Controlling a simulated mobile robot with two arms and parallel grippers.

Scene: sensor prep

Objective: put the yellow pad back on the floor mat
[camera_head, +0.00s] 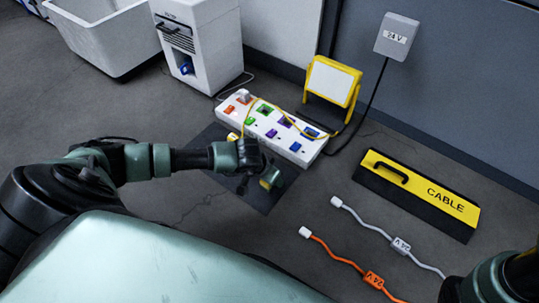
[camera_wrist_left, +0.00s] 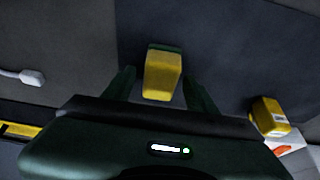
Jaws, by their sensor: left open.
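The yellow pad (camera_head: 268,182) is a small yellow block with a dark green part at its far end. In the left wrist view the pad (camera_wrist_left: 162,77) sits between my left gripper's fingers, with a gap on each side. My left gripper (camera_head: 262,174) is open around it, low over the dark floor mat (camera_head: 252,198). The mat also fills much of the left wrist view (camera_wrist_left: 240,60). The pad appears over the mat; I cannot tell whether it touches it. My right gripper is out of view.
A white power strip (camera_head: 262,131) with coloured switches lies at the mat's far edge. A yellow plug (camera_wrist_left: 268,116) is nearby. A yellow lamp (camera_head: 332,84), a CABLE cover (camera_head: 420,193) and white and orange cables (camera_head: 372,279) lie around the floor.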

